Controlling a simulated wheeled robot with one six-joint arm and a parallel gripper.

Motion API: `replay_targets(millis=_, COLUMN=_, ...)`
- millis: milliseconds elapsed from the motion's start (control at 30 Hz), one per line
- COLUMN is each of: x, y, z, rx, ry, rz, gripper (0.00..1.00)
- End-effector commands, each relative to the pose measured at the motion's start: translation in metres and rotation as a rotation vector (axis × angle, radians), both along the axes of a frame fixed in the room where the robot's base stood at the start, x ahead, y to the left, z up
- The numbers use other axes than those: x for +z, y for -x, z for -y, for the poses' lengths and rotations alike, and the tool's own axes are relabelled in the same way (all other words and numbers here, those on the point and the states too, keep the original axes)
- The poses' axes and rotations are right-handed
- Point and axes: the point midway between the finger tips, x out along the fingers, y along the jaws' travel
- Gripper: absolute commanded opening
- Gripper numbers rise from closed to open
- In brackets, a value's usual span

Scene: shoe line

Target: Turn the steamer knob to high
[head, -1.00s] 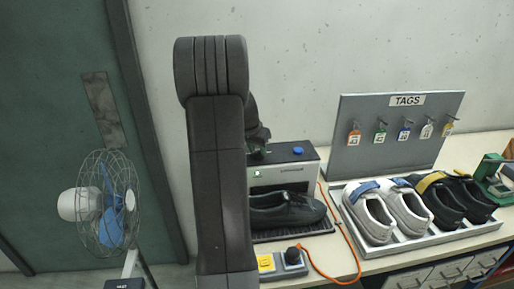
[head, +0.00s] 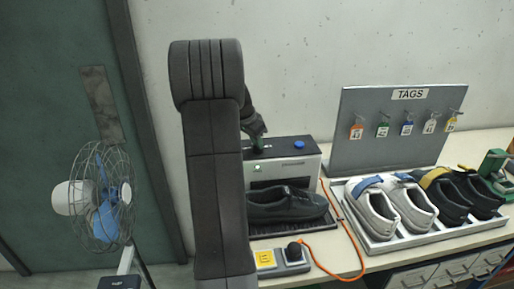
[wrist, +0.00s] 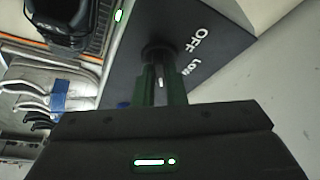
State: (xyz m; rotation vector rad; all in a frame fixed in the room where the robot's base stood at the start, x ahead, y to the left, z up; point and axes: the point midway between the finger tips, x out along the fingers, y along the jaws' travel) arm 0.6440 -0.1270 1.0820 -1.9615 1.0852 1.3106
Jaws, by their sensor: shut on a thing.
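The steamer (head: 308,168) is a dark-topped box with a pale front, a lit green light and a blue button, behind my upright arm. Its dark round knob (wrist: 158,50) is on the top panel in the wrist view. The white words "OFF" and "Low" are printed beside it; I see no "high" mark. My gripper (head: 257,143) is at the top of the steamer, and its green fingers (wrist: 161,85) are shut on the knob in the wrist view. The fingers partly cover the knob, so I cannot tell where it points.
A dark shoe (head: 287,205) sits at the steamer's front. To the right are a tray (head: 400,241) of several shoes and a tag board (head: 390,155). A fan (head: 101,200) stands left.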

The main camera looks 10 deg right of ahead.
Motion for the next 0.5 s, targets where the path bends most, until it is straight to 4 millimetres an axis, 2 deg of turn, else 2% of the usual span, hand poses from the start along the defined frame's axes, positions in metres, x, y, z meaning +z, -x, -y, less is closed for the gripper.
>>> replay_targets(millis=433, x=0.001, y=-0.0005, z=-0.0002, rx=-0.057, ry=0.0, rz=0.001, gripper=0.0)
replay_targets(millis=467, x=0.001, y=-0.0005, z=-0.0002, rx=-0.057, ry=0.0, rz=0.001, gripper=0.17)
replay_targets(millis=500, x=0.0009, y=-0.0005, z=-0.0001, rx=-0.057, ry=0.0, rz=0.001, gripper=0.25)
